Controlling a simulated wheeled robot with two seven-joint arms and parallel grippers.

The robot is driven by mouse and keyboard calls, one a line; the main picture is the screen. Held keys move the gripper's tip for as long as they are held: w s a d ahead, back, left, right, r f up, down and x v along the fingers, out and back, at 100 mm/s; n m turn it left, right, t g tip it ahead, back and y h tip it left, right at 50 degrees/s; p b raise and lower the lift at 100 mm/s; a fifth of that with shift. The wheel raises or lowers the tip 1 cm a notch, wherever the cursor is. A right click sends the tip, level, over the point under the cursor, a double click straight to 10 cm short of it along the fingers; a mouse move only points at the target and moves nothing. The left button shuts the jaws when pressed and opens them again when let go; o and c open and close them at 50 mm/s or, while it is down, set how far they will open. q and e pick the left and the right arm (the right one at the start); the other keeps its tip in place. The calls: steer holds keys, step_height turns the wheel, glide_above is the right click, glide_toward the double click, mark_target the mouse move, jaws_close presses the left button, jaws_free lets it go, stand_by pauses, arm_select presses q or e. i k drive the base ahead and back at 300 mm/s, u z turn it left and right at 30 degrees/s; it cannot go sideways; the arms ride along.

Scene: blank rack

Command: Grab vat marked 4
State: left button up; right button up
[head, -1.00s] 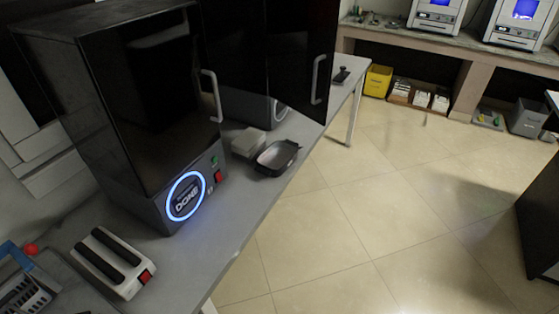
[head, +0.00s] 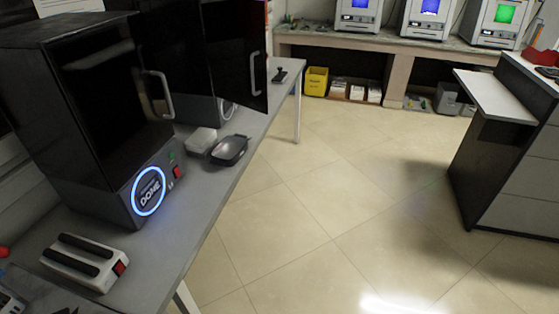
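A dark shallow vat-like tray (head: 229,150) sits on the grey bench (head: 190,235), near its right edge. No number can be read on it, so I cannot tell whether it is the vat marked 4. A pale flat block (head: 201,140) lies just left of it. Neither of my grippers is in view.
A black curing machine (head: 110,110) with a lit ring stands on the bench. A white two-bar device (head: 84,262) lies in front. Several printers, one with a green screen (head: 506,12), line the back counter. A yellow bin (head: 316,81) stands below. A cabinet (head: 525,160) is right; the floor between is clear.

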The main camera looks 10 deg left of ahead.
mark_target(228, 152)
steer(key=z, duration=0.65)
steer(key=i, duration=0.6)
steer(key=u, duration=0.7)
steer(key=i, duration=1.15)
steer(key=u, duration=1.15)
